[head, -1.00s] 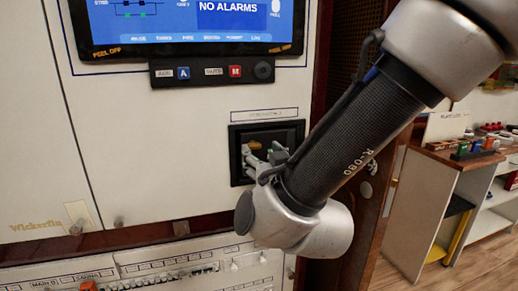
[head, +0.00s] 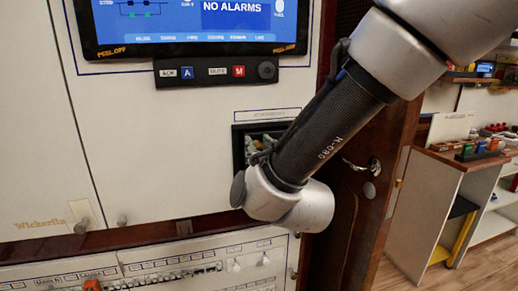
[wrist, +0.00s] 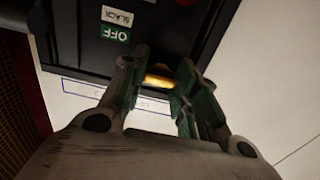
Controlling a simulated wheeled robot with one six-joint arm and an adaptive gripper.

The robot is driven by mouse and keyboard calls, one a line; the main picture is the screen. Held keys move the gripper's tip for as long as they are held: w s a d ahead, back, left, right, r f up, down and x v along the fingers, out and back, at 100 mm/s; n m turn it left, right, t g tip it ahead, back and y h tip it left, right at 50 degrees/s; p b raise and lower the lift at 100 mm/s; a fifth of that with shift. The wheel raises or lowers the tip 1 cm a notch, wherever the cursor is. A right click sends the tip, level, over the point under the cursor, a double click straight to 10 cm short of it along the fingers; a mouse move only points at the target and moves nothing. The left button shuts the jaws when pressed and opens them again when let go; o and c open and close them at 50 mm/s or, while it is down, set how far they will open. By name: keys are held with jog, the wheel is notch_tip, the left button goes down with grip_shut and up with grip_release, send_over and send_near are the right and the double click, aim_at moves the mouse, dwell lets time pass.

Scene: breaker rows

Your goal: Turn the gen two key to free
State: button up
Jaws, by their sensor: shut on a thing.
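A dark recessed panel (head: 240,140) is set in the white wall below the screen, and my arm covers most of it. My gripper (head: 263,146) is at this recess, partly hidden by my wrist. In the wrist view my gripper (wrist: 160,92) has its two green-padded fingers on either side of a yellow, brass-coloured piece (wrist: 158,79), which looks like the key, and is shut on it. The key's turn angle cannot be made out. A green OFF label (wrist: 115,33) and a white label (wrist: 117,16) show upside down on the black panel.
The screen (head: 190,20) above reads NO ALARMS. Below it is a button strip (head: 215,72) with blue A and red M buttons. A breaker row (head: 165,272) runs below the recess. A wooden door (head: 350,190) and shelves (head: 450,190) stand to the right.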

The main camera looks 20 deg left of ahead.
jog(key=shift+n, duration=0.4)
jog(key=n, duration=0.3)
jog(key=shift+n, duration=0.4)
jog(key=n, duration=0.9)
jog(key=shift+n, duration=2.3)
jog(key=shift+f, duration=0.1)
jog(key=o, duration=1)
